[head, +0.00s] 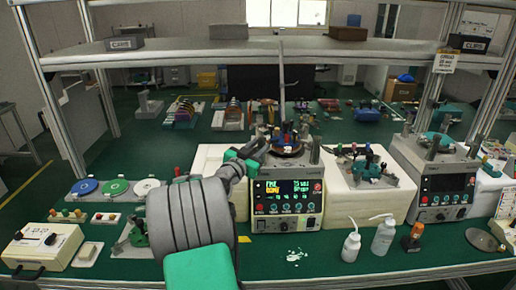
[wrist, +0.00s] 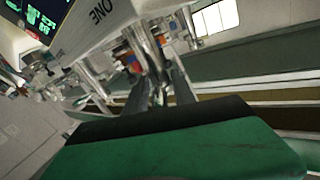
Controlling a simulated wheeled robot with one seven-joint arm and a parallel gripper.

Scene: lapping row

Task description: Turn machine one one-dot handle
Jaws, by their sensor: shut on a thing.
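Machine one (head: 287,205) stands mid-bench with a lit display, and its lapping plate (head: 286,148) is on top with coloured parts and metal posts around it. The lettering ONE on machine one (wrist: 103,14) shows upside down in the wrist view. My gripper (head: 262,146) reaches over the machine's left top edge. In the wrist view, my gripper's dark fingers (wrist: 158,78) are close together, shut on a slim metal handle (wrist: 147,42) among the posts. The handle's dots cannot be made out, and the fingers hide part of it.
A second machine (head: 437,185) stands at the right. White bottles (head: 383,235) and an orange-capped bottle (head: 412,238) stand at the front right. Coloured discs (head: 115,187) and a cream box (head: 43,246) lie at the left. A shelf (head: 270,50) spans above.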

